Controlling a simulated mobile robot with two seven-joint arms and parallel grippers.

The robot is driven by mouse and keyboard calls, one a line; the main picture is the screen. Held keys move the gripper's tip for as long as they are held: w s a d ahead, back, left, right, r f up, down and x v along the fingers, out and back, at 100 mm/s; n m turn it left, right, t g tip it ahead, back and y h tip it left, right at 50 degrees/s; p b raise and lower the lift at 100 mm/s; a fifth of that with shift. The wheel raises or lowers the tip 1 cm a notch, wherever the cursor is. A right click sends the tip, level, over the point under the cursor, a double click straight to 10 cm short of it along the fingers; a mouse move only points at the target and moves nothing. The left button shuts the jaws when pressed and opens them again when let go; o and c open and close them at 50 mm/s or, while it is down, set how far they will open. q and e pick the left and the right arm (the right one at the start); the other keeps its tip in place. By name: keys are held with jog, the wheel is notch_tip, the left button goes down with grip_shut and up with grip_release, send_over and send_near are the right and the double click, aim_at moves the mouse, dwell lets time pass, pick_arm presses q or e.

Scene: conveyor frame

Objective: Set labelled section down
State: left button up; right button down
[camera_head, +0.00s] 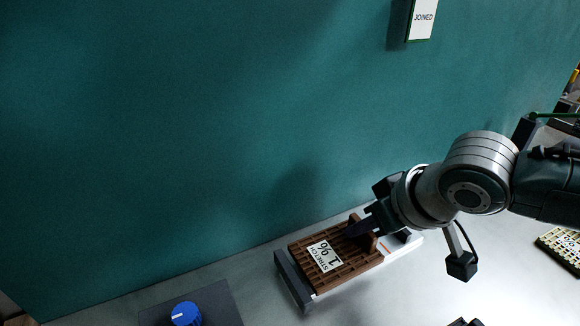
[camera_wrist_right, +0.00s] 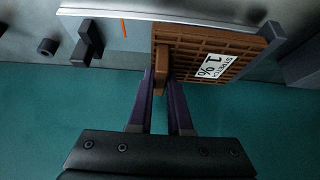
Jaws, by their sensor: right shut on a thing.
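The labelled section is a brown grid-like belt piece (camera_head: 345,260) with a white label reading "STRETCH 1 %". It lies over the conveyor frame (camera_head: 291,281), which has dark grey end blocks. It also shows in the right wrist view (camera_wrist_right: 190,44). My right gripper (camera_head: 356,230) is shut on the section's raised brown bar (camera_wrist_right: 162,66), at the right end of the piece in the head view. In the wrist view the fingers (camera_wrist_right: 162,88) sit around this bar. Whether the section's underside fully touches the frame cannot be told. My left gripper is not in view.
A blue knob (camera_head: 186,314) on a dark plate stands at the lower left. A cream grid-like piece (camera_head: 562,246) lies at the right edge. A sign reading "JOINED" (camera_head: 423,18) is on the teal wall (camera_head: 200,120).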

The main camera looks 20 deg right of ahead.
jog(key=shift+f, duration=1)
jog(key=shift+f, duration=0.15)
jog(key=c, duration=0.8)
grip_release()
jog(key=shift+c, duration=0.2)
jog(key=shift+s+r, duration=0.15)
jog(key=shift+r, duration=0.3)
jog(key=p+v, duration=0.4)
jog(key=v, duration=0.7)
jog(key=s+a+r+g, duration=0.1)
jog(key=s+a, duration=0.2)
jog(key=s, duration=0.4)
jog(key=s+a+r+n+g, duration=0.1)
jog(key=s+a+g, duration=0.1)
jog(key=s, duration=0.5)
jog(key=shift+s+a, duration=0.35)
jog(key=shift+a, duration=0.45)
